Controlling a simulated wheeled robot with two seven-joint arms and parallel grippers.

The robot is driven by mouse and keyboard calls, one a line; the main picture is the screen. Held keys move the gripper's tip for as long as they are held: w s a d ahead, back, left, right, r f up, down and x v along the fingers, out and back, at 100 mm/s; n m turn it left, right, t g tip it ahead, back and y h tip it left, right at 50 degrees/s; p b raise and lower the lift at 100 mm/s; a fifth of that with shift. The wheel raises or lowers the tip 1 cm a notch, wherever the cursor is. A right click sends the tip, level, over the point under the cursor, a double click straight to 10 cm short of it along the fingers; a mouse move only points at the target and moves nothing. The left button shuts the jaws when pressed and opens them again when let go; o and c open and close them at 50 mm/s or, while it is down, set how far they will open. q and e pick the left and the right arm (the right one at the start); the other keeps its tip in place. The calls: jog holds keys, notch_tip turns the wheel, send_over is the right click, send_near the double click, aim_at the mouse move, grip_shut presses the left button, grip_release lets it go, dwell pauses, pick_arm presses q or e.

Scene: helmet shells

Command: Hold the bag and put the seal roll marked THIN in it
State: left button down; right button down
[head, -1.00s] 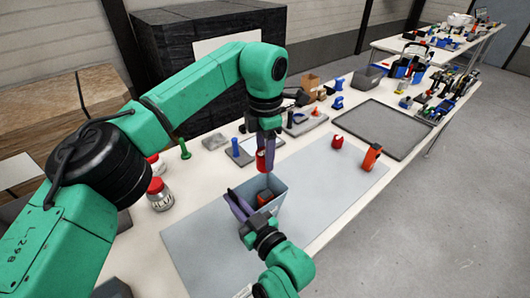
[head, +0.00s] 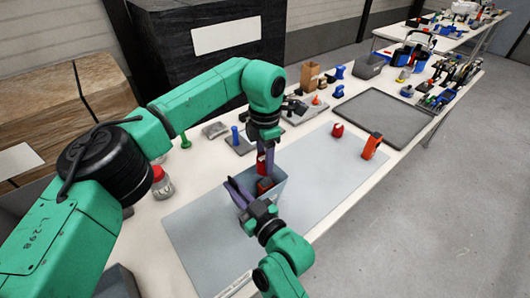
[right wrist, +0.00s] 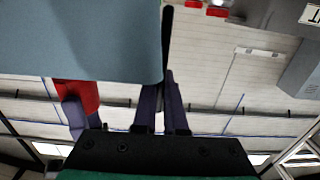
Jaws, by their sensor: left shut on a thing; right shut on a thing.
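The bag (head: 277,189) is an open, blue-grey box-like holder on the grey mat; its wall fills the upper left of the right wrist view (right wrist: 80,40). My right gripper (head: 236,190) is shut on the bag's near-left rim. Its purple fingers also show in the right wrist view (right wrist: 161,105). My left gripper (head: 263,163) points down, shut on a red roll (head: 261,167) just above the bag's opening. In the right wrist view, red shows beside a purple finger, partly behind the bag. An orange-red thing (head: 265,185) shows inside the bag. No THIN marking is legible.
A red piece (head: 338,130) and an orange roll-like piece (head: 371,146) stand on the mat (head: 310,190). A dark tray (head: 385,120) lies beyond. A red-lidded jar (head: 162,184) and several small tools line the back edge.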

pick_arm(q)
jog(key=shift+f, duration=2.55)
jog(key=shift+c, duration=1)
grip_release()
jog(key=shift+f, duration=0.1)
notch_tip(320, 180, up, 12)
pick_arm(e)
jog(key=c, duration=0.9)
grip_release()
